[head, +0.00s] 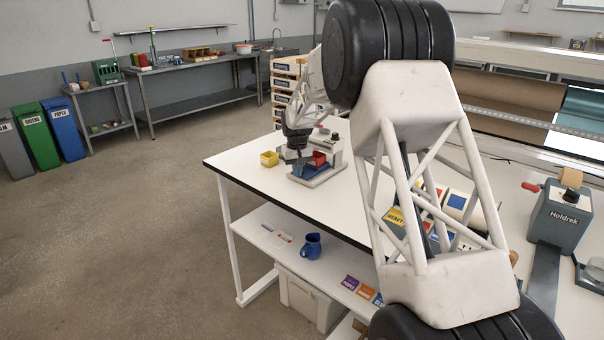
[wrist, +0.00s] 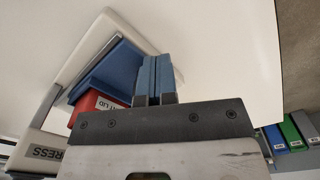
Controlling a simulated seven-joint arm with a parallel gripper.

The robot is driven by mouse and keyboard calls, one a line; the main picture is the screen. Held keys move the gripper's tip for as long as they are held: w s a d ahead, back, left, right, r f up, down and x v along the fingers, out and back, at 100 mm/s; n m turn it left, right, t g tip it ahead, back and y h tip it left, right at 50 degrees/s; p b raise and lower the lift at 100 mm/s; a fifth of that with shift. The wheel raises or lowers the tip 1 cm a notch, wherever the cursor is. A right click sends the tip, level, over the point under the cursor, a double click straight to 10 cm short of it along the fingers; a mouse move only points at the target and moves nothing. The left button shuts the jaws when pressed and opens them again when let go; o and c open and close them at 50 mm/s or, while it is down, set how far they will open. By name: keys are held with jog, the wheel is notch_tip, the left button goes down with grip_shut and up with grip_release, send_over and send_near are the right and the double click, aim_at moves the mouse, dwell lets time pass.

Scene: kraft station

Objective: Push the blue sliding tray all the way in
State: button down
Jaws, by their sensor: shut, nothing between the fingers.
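The blue sliding tray (head: 310,173) sits in a pale press stand near the table's far left end. It sticks out of the stand at the front. In the wrist view the tray (wrist: 122,68) is a flat blue plate between white side parts. A red block (wrist: 85,104) with a partly hidden lid label is beside it. My gripper (head: 297,160) is at the stand's left side. In the wrist view my gripper (wrist: 154,60) has its two blue fingers together, empty, just right of the tray. I cannot tell whether they touch it. Part of the tray is hidden behind the fingers.
A blue jug (head: 312,245) is on the lower shelf. A grey Holdrek machine (head: 560,212) stands at the right. My arm hides the table's middle.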

aim_at(304, 172)
jog(key=shift+w+d, duration=1.55)
dwell(1.4)
jog(key=shift+s+a, duration=0.3)
dwell(0.8)
jog(key=shift+r, duration=3.5)
